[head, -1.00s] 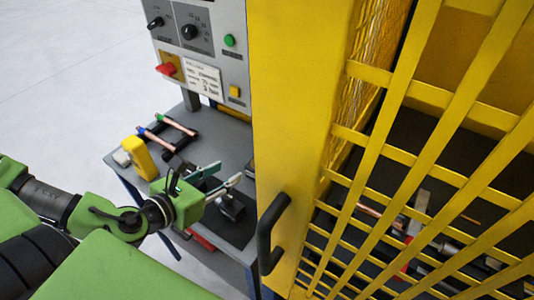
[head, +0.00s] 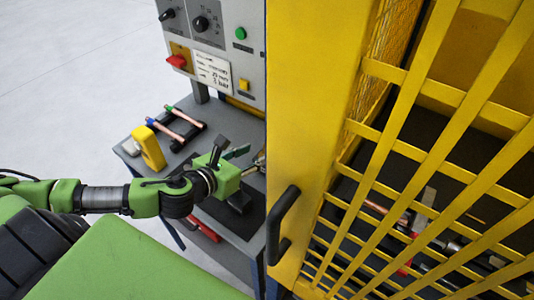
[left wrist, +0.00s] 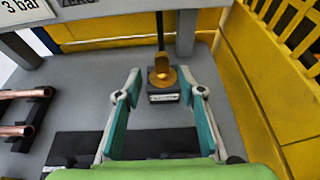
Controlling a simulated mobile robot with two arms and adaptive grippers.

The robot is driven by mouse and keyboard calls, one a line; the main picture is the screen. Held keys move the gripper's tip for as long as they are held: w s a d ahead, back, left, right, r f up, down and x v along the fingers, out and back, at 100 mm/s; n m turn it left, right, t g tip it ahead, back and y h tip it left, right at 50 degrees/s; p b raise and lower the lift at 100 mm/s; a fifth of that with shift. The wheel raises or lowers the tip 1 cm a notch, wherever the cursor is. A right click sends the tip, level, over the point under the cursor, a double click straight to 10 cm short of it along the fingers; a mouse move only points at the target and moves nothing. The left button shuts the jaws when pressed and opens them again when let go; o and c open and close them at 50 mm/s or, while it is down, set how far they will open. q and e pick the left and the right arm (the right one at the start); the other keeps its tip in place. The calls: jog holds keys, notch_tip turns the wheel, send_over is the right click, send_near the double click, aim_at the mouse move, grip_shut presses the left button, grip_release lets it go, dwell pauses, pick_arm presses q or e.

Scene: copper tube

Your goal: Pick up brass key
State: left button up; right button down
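The brass key (left wrist: 162,76) shows in the left wrist view as a golden piece with a rounded bow, standing at a small black labelled block (left wrist: 165,95) on the grey bench. My left gripper (left wrist: 159,84) is open and empty, with its two teal-padded fingers apart, one to each side of the key in the picture. The key appears beyond the fingertips; the exact gap is hard to judge. In the head view the left gripper (head: 250,161) reaches over the bench near the yellow cabinet edge, and I cannot make out the key there. My right gripper is not in view.
The yellow cabinet (head: 295,120) with a black handle (head: 281,226) stands close right of the gripper. A grey control panel (head: 222,60) rises behind the bench. Copper tubes (head: 185,117) lie on a black rack, beside a yellow object (head: 148,147). A dark upright post stands behind the key.

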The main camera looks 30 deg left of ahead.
pick_arm(q)
jog(key=p+x, duration=0.1)
jog(key=x, duration=0.3)
jog(key=shift+w+d+p, duration=0.2)
jog(key=shift+w+p, duration=0.1)
jog(key=shift+c, duration=0.3)
grip_shut()
